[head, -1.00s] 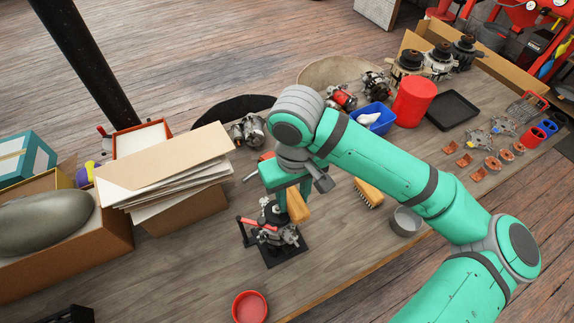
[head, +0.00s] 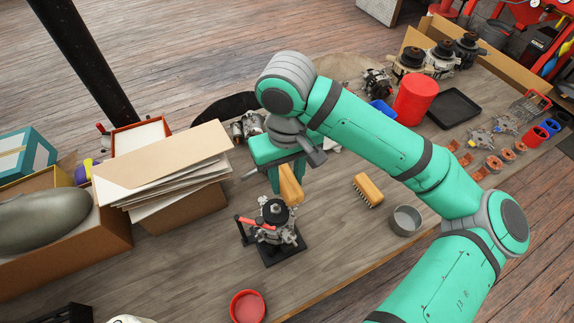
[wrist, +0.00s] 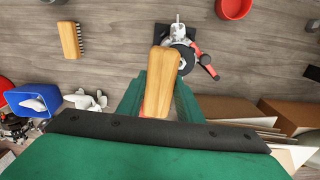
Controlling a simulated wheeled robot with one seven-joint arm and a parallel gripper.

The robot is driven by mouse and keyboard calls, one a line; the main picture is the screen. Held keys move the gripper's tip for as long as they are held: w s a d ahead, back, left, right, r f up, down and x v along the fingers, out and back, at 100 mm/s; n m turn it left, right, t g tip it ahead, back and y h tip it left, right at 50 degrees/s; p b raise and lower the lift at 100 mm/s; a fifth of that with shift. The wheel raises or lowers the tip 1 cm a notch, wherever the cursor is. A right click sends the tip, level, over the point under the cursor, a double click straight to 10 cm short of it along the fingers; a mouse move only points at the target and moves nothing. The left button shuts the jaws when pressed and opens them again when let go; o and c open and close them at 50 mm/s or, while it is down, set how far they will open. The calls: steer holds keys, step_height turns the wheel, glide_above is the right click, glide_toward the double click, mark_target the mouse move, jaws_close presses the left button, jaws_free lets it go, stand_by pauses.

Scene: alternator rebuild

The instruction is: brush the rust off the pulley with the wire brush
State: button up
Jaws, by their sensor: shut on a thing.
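My gripper (head: 287,178) is shut on a brush with a plain wooden back (head: 291,186), above and just behind the pulley in the head view. The brush's wooden back also shows between the fingers in the wrist view (wrist: 159,82); its bristles are hidden. The pulley (head: 274,210) is a dark disc on top of an alternator held in a fixture with red handles (head: 248,221) on a black base. In the wrist view the pulley (wrist: 186,60) is partly covered by the brush. I cannot tell its rust, and no contact is visible.
Another wooden brush with dark bristles (head: 368,189) lies on the table right of the fixture, beside a grey round tin (head: 406,220). A red dish (head: 247,307) is at the front. Boxes with stacked cardboard (head: 165,165) stand left. A blue bin (wrist: 33,98) shows in the wrist view.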

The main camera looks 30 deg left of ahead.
steer(key=shift+r, duration=2.2)
